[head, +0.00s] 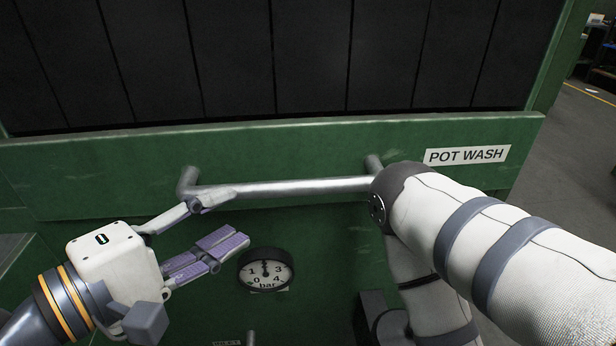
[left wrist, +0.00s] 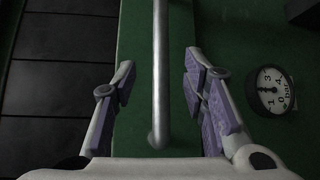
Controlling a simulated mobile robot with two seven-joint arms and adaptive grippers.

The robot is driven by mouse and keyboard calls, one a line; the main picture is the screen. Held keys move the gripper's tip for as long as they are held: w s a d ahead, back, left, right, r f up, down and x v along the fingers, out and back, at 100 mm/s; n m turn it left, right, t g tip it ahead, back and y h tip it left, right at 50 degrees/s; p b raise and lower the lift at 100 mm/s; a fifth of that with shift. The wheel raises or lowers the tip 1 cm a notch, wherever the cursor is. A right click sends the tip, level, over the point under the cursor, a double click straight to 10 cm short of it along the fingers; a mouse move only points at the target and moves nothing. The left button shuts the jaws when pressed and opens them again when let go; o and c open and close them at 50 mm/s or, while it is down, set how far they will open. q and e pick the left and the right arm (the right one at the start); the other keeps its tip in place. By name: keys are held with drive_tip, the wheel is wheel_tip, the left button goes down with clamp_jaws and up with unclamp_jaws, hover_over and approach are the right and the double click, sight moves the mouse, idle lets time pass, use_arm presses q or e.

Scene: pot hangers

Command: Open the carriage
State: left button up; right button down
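A metal bar handle (head: 300,187) runs across the front of the green carriage panel (head: 300,145), held by two posts. My left gripper (head: 229,216) is open at the handle's left part, with one finger near the bar and the other below it. In the left wrist view the bar (left wrist: 160,45) runs between the spread fingers of the gripper (left wrist: 159,78), with gaps on both sides. My right arm comes in from the right and covers the handle's right end. My right gripper is not seen.
A pressure gauge (head: 266,268) sits on the green front below the handle, close to the lower left finger. A POT WASH label (head: 467,155) is at the right. Dark strips (head: 310,55) hang above the panel. Open floor (head: 570,160) shows at far right.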

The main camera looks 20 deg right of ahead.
sight(273, 193)
use_arm(q)
drive_tip(key=x, duration=1.1)
drive_tip(key=shift+w+d, duration=0.1)
drive_tip(key=shift+w, duration=0.05)
clamp_jaws()
